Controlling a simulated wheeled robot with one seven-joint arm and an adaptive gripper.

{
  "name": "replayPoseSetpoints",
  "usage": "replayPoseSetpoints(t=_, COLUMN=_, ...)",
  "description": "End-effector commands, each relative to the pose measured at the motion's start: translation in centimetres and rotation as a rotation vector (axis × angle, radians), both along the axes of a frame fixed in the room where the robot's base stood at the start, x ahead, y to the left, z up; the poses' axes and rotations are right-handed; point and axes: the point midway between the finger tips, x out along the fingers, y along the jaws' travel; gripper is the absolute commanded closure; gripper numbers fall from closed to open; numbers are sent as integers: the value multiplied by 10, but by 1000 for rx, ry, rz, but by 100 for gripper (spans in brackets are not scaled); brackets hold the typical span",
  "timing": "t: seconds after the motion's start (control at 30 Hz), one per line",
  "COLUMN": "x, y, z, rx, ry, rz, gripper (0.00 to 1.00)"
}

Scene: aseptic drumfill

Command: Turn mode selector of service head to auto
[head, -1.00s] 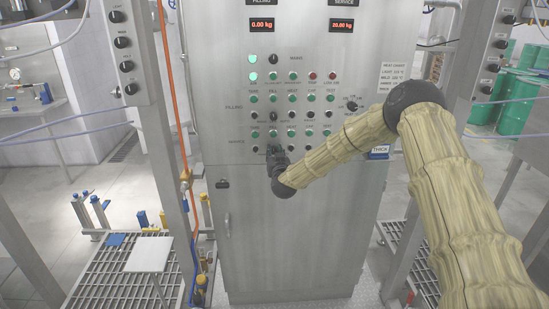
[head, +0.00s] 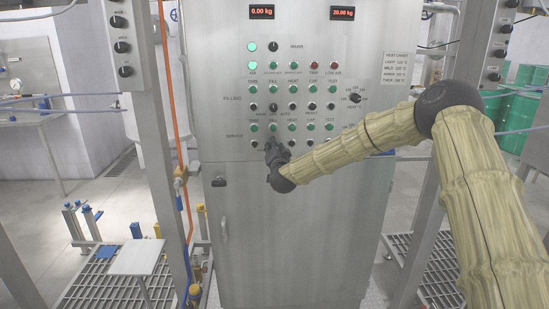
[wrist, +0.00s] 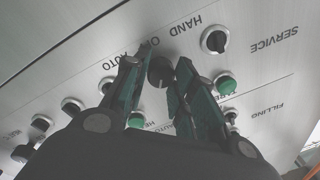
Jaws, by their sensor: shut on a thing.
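The service mode selector is a small black knob (wrist: 160,71) under the printed words HAND, OFF and AUTO, which show upside down in the wrist view. My gripper (wrist: 158,72) has its two fingers on either side of this knob and is shut on it. Which mark the knob points to cannot be told. In the head view my gripper (head: 274,148) is at the service row, low on the steel cabinet (head: 300,235), and hides the knob.
Another black knob (wrist: 213,40) sits beside the SERVICE label. Green buttons (wrist: 225,85) and several more knobs are close by. The filling row (head: 293,106) is above in the head view. Steel posts (head: 140,100) flank the cabinet.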

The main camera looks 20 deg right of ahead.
Motion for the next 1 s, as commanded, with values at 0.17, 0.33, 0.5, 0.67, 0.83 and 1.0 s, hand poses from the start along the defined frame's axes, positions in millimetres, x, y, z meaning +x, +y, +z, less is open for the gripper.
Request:
replayPoseSetpoints(t=0.17, x=0, y=-2, z=-3, rx=74, ry=-18, rz=-3, gripper=98)
replayPoseSetpoints(t=0.33, x=0, y=-2, z=-2, rx=116, ry=-28, rz=-3, gripper=98)
replayPoseSetpoints(t=0.5, x=0, y=-2, z=-1, rx=135, ry=-32, rz=-4, gripper=98)
replayPoseSetpoints(t=0.67, x=0, y=-2, z=-1, rx=139, ry=-33, rz=-3, gripper=98)
replayPoseSetpoints(t=0.83, x=0, y=-2, z=-1, rx=139, ry=-33, rz=-3, gripper=98)
replayPoseSetpoints(t=1.0, x=0, y=-2, z=-1, rx=139, ry=-33, rz=-3, gripper=56)
